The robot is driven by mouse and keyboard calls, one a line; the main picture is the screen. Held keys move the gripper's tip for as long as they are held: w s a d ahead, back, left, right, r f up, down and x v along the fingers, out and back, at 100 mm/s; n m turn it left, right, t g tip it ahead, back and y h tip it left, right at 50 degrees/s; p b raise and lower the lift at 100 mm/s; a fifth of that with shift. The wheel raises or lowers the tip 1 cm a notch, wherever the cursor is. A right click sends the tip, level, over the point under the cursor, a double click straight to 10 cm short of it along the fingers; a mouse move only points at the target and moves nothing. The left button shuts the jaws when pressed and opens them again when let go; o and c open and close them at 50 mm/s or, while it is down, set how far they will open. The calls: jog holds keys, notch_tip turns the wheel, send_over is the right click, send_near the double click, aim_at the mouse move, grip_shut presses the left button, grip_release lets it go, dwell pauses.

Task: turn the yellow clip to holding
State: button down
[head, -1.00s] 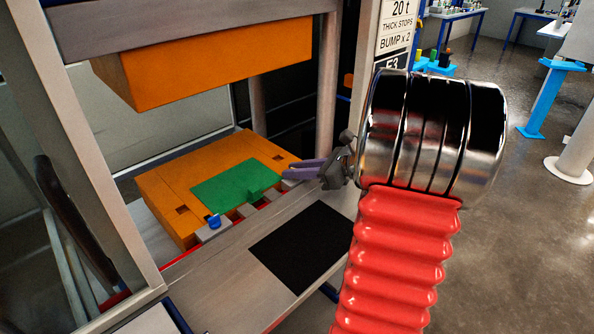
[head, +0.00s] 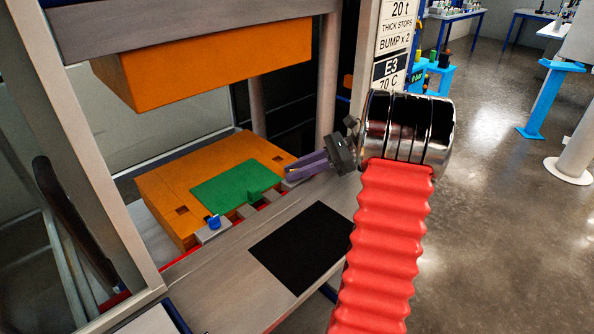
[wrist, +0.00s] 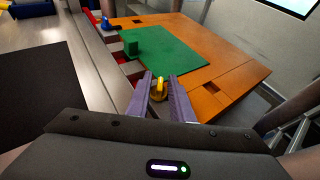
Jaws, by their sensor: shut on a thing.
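The yellow clip (wrist: 159,88) shows in the wrist view at the near edge of the orange block (wrist: 215,97), beside the corner of the green sheet. My gripper (wrist: 160,79) is shut on it, with one purple finger on each side. In the head view my gripper (head: 290,173) reaches in from the right to the front right corner of the lower orange block (head: 160,195). There the fingers mostly hide the yellow clip. I cannot tell whether the clip points over the block or away from it.
A blue clip (head: 214,222) and a green block (head: 254,196) stand along the same front edge. A green sheet (head: 230,185) lies on the lower block. An upper orange block (head: 200,72) hangs above with an open gap. A black mat (head: 300,248) lies in front.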

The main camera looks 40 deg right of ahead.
jog(key=c, duration=1.9)
grip_release()
notch_tip(320, 180, up, 10)
jog(key=shift+f, duration=0.1)
jog(key=shift+o, duration=0.4)
